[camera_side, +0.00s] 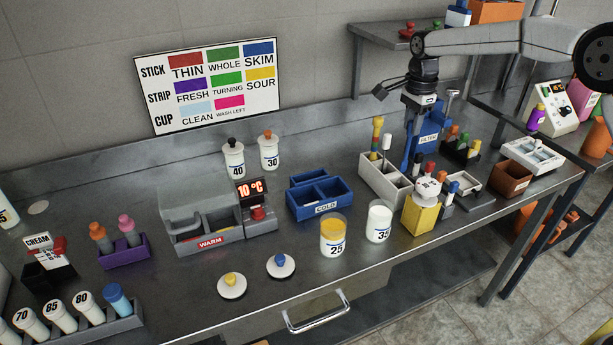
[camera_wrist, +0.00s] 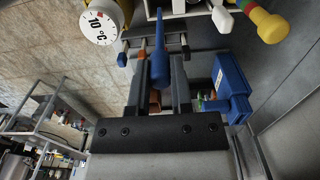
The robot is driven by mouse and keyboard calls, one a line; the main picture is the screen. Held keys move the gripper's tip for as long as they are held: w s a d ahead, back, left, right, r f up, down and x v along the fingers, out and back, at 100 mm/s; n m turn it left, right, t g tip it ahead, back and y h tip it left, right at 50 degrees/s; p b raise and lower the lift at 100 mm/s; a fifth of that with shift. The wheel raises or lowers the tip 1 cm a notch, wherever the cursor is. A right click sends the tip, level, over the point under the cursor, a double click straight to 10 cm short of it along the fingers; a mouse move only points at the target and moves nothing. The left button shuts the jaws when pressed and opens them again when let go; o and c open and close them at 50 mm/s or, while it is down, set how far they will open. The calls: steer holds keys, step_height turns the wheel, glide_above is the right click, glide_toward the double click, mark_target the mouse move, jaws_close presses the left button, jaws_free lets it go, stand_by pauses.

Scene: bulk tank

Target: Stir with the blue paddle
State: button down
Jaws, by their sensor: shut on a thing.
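My gripper (camera_side: 412,108) is above the back right part of the bench in the side view, pointing down. In the wrist view its dark fingers (camera_wrist: 160,85) are closed around the blue paddle (camera_wrist: 157,45). The paddle's narrow shaft extends away from the fingers, and its thicker blue part lies between them. In the side view the paddle is hard to separate from the blue filter holder (camera_side: 429,137) beside and behind the gripper. That holder also shows right of the fingers in the wrist view (camera_wrist: 232,90).
A pale rack (camera_side: 385,185) with tall sticks stands just left below my gripper. A yellow block with a white dial (camera_side: 421,213) is in front. Jars marked 25 (camera_side: 333,236) and 35 (camera_side: 379,221) stand near the front edge. The blue COLD box (camera_side: 320,196) is further left.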

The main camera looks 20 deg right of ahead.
steer(key=shift+a, duration=0.1)
steer(key=s+a+r+n, duration=0.2)
steer(key=s+a+n, duration=0.1)
steer(key=a, duration=0.8)
steer(key=s+a+r+n, duration=0.1)
steer(key=s+a+n, duration=0.2)
steer(key=a, duration=0.9)
steer(key=shift+s+r, duration=0.4)
steer(key=shift+s, duration=0.15)
steer(key=shift+f, duration=0.3)
step_height(320, 180, down, 11)
steer(key=shift+r, duration=0.15)
stand_by(0.9)
steer(key=shift+a, duration=0.2)
stand_by(0.6)
